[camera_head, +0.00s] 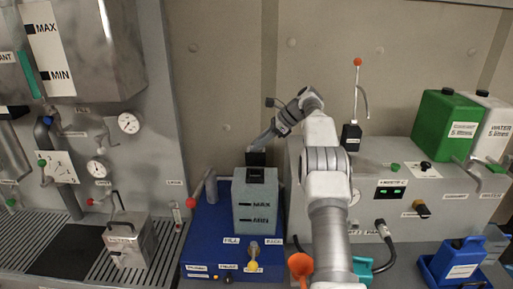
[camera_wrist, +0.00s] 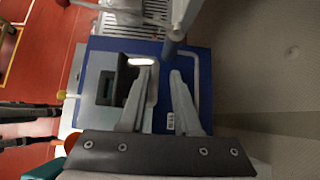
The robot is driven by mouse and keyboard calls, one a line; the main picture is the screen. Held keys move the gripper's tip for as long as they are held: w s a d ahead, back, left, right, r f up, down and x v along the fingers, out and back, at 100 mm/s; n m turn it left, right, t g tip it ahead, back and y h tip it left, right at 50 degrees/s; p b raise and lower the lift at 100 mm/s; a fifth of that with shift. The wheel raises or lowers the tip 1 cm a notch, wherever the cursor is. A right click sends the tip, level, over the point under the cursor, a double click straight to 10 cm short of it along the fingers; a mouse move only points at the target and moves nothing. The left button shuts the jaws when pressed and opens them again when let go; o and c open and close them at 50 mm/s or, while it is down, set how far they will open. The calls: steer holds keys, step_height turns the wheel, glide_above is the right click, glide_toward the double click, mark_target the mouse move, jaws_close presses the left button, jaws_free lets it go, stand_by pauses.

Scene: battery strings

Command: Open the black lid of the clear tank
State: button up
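The clear tank (camera_head: 257,218), grey-green with MAX and MIN marks, stands on the blue base unit. A dark square opening shows in its top, also in the wrist view (camera_wrist: 107,88). The black lid (camera_head: 256,159) appears raised upright at the back of this opening. My gripper (camera_head: 262,140) is just above and behind the lid. In the wrist view, my gripper's two fingers (camera_wrist: 160,78) are spread with a gap showing blue base between them. The left finger is beside the tank's top and partly hides the lid area. I cannot tell whether it touches the lid.
The blue base unit (camera_head: 212,225) carries a red-tipped lever (camera_head: 203,188) left of the tank. An orange funnel (camera_head: 300,265) is at front right. A grey cabinet (camera_head: 390,165) with green and white canisters stands at right. The wall is close behind.

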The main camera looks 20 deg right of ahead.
steer(key=r, duration=0.3)
steer(key=shift+s+r, duration=0.25)
steer(key=shift+r, duration=0.1)
steer(key=s+d+r, duration=0.6)
steer(key=s+d, duration=0.1)
steer(key=d, duration=0.1)
steer(key=shift+s, duration=0.3)
steer(key=shift+r, duration=0.1)
steer(key=shift+c, duration=0.3)
